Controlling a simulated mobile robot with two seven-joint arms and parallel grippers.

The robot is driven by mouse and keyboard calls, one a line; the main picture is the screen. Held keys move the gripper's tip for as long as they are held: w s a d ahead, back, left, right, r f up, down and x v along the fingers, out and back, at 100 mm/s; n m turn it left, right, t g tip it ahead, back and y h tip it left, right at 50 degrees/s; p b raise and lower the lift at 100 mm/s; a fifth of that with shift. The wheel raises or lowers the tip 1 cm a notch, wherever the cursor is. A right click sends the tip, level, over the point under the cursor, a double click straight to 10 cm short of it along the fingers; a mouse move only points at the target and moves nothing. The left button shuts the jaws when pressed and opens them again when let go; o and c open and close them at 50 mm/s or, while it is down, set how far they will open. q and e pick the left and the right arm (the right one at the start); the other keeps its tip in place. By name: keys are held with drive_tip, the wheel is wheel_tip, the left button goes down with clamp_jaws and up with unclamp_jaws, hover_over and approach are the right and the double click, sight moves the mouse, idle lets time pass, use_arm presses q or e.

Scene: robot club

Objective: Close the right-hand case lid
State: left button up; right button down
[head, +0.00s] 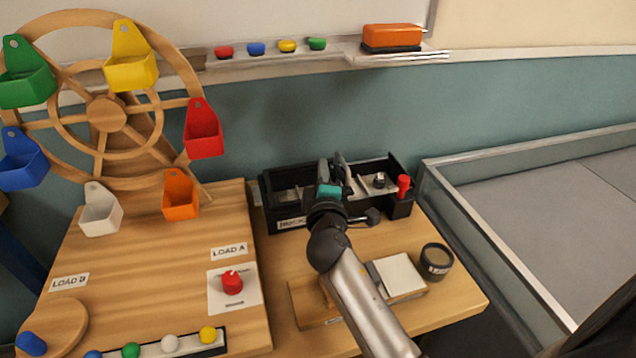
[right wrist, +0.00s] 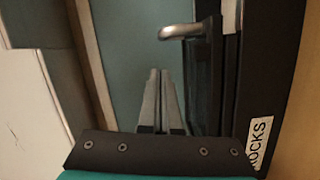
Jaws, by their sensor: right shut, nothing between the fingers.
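A black case (head: 288,224) with a pale label stands at the back of the wooden table in the head view. It is open on top and shows pale inner compartments, with a metal knob and a red peg at its right. I cannot make out a separate right-hand lid. My right gripper (head: 338,163) is shut and empty, reaching over the middle of the case and hiding part of it. In the right wrist view, the shut fingers (right wrist: 162,98) are beside a dark upright panel with a metal handle (right wrist: 182,30). My left gripper is not in view.
A Ferris wheel (head: 107,113) with coloured buckets stands at left. A board with a red knob (head: 232,283) lies before it. A round dark-rimmed container (head: 436,261) and a wooden block with a white pad (head: 400,273) are at right. A wall rises behind the case.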

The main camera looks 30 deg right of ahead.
sight(338, 156)
drive_tip(key=shift+s+d+f, duration=0.15)
drive_tip(key=shift+s+d, duration=0.05)
drive_tip(key=shift+d, duration=0.45)
drive_tip(key=shift+s+d+f, duration=0.1)
drive_tip(key=shift+s+d, duration=0.1)
drive_tip(key=shift+d, duration=0.45)
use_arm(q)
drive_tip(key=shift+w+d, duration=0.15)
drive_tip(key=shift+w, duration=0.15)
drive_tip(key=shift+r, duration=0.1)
use_arm(e)
drive_tip(key=shift+d, duration=0.1)
drive_tip(key=shift+s+d, duration=0.15)
drive_tip(key=shift+d, duration=0.15)
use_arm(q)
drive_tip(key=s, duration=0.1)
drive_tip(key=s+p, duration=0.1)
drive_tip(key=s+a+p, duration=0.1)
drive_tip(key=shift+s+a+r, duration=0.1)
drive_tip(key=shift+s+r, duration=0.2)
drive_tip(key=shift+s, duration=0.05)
use_arm(e)
drive_tip(key=s+d, duration=0.2)
drive_tip(key=d, duration=0.8)
drive_tip(key=shift+s+d, duration=0.25)
drive_tip(key=shift+d, duration=0.15)
drive_tip(key=shift+s, duration=0.1)
